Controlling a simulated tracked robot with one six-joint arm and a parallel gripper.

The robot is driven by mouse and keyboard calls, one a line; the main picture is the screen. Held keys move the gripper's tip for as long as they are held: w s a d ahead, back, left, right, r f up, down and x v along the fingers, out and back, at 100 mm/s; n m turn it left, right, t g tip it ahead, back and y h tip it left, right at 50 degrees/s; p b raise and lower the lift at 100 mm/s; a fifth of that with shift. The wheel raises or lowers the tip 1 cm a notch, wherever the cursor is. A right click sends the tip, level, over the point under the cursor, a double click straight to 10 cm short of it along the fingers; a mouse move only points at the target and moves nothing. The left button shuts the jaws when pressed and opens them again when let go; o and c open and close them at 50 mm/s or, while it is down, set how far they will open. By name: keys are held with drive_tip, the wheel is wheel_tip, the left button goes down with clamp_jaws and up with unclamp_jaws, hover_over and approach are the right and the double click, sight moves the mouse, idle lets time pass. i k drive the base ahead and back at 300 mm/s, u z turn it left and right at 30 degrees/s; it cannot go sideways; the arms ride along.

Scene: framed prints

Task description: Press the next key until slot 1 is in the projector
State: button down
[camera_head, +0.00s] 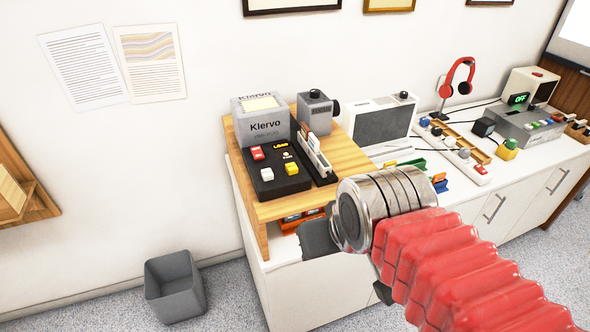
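A grey box labelled "Klervo" (264,122) stands on the raised wooden shelf. In front of it is a black key panel (278,183) with a red key (257,153), a white key (266,174) and a yellow key (292,169). Small yellow lettering on it seems to read "LOAD". A narrow rack (314,156) with upright pale pieces stands right of the panel. A small grey unit with a dark round knob or lens (317,112) is behind it. Slot numbers are too small to read. My gripper (318,240) is below and right of the panel, apart from the keys; its fingers are mostly hidden.
The wooden shelf (350,158) stands on a long white cabinet (520,195). A white-framed device with a dark front (381,124), red headphones (458,77), a grey control box (530,122) and several small coloured items are at right. A grey bin (174,287) stands on the floor.

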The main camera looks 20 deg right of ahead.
sight(291, 168)
drive_tip(key=k, duration=0.75)
drive_tip(key=u, duration=0.7)
drive_tip(key=i, duration=1)
